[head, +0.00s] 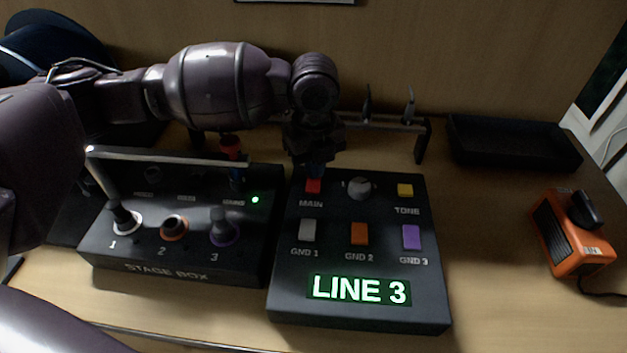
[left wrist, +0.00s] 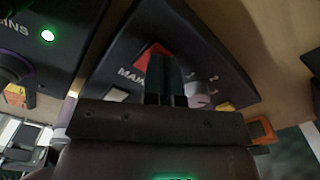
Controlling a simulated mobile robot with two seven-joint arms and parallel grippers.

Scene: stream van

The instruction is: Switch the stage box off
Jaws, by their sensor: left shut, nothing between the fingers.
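The black stage box (head: 165,272) stands at the left in the head view, with sockets numbered 1 to 3 and a lit green lamp (head: 255,200). The lamp is also lit in the left wrist view (left wrist: 47,35), beside a partly cut-off label ending in "INS". To its right is a black panel (head: 290,285) with a lit "LINE 3" display (head: 360,290) and a red MAIN button (head: 313,186). My left gripper (head: 317,168) is shut and empty, pointing down at the red button; its fingers (left wrist: 166,78) overlap the button in the wrist view. Contact cannot be told. My right gripper is not in view.
A metal bar (head: 165,155) spans the stage box's top. A low rack (head: 422,140) stands behind the panel. A black tray (head: 515,145) and an orange device (head: 572,235) lie right.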

